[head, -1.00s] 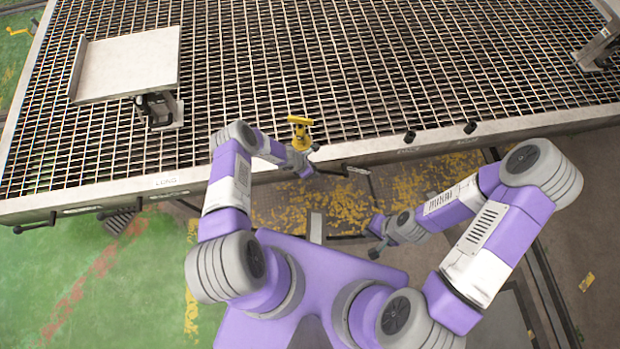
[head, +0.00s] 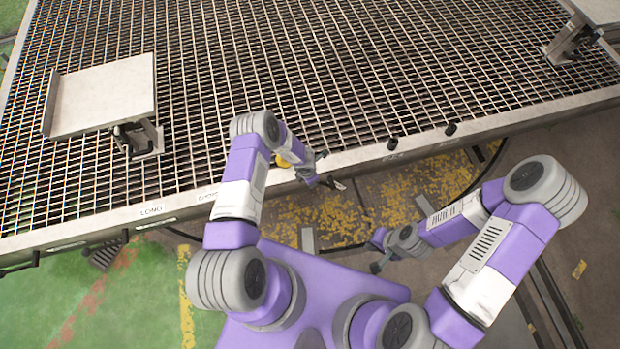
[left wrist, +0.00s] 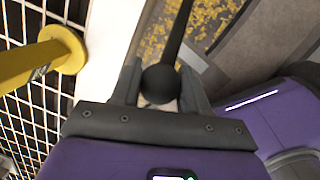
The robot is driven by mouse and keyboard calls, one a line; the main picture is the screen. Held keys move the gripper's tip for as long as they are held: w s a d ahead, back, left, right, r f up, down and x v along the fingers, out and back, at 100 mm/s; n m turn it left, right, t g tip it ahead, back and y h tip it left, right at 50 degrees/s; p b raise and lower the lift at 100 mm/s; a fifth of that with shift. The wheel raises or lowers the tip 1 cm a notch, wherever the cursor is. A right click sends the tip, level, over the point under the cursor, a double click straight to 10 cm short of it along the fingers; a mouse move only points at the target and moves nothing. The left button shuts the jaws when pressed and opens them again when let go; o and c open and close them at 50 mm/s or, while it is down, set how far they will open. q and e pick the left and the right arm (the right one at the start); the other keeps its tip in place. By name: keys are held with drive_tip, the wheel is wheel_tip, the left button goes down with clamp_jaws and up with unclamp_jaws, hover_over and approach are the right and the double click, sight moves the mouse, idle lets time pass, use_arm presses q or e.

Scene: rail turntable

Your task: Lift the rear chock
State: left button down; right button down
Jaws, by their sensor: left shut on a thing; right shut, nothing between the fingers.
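My left gripper (head: 334,183) is at the front edge of the grated table (head: 330,60). In the left wrist view its fingers (left wrist: 160,88) are shut on a black ball knob (left wrist: 160,82) at the end of a dark bar. A yellow post (left wrist: 35,62) with a round foot stands on the table beside the gripper; in the head view it is mostly hidden behind my left arm (head: 290,157). My right gripper (head: 376,266) is shut and empty, low in front of the table. I cannot tell which part is the rear chock.
A flat metal plate on a bracket (head: 105,95) stands at the table's left, and another bracket (head: 574,40) at the right. Black knobs (head: 392,143) jut from the front edge, which carries labels such as LONG (head: 151,210). The middle grating is clear.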

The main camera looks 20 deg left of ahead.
use_arm(q)
drive_tip(key=shift+w+d+r, duration=0.15)
drive_tip(key=shift+w+d, duration=0.1)
drive_tip(key=shift+d, duration=0.15)
drive_tip(key=c, duration=0.6)
unclamp_jaws()
drive_tip(key=shift+a, duration=0.1)
drive_tip(key=shift+s, duration=0.1)
drive_tip(key=shift+r, duration=0.15)
drive_tip(key=r+p, duration=0.1)
drive_tip(key=r, duration=0.1)
drive_tip(key=r+p, duration=0.1)
drive_tip(key=r, duration=0.1)
drive_tip(key=s+r+p, duration=0.1)
drive_tip(key=r, duration=0.2)
drive_tip(key=shift+a, duration=0.15)
drive_tip(key=shift+r, duration=0.1)
drive_tip(key=shift+s, duration=0.1)
